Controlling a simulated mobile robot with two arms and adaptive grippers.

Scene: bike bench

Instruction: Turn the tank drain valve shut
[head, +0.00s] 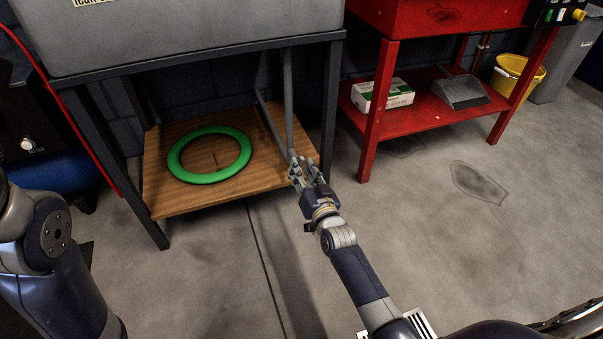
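The grey tank (190,32) stands on a dark metal frame at the top left. A grey pipe (288,100) comes down from under it, in front of the frame's wooden shelf (165,205). My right gripper (303,165) is at the lower end of this pipe, by the shelf's right front corner. Its fingers point away from me and overlap the pipe in the picture. I cannot tell whether they touch it or how far apart they are. I cannot make out a drain valve handle; the fingers may hide it. My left gripper is out of view; only part of my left arm shows.
A green ring (178,164) lies on the wooden shelf. A red bench (372,115) stands to the right, with a white and green box (382,95) and a dustpan (460,90) on its lower shelf. A yellow bucket (530,72) is behind it.

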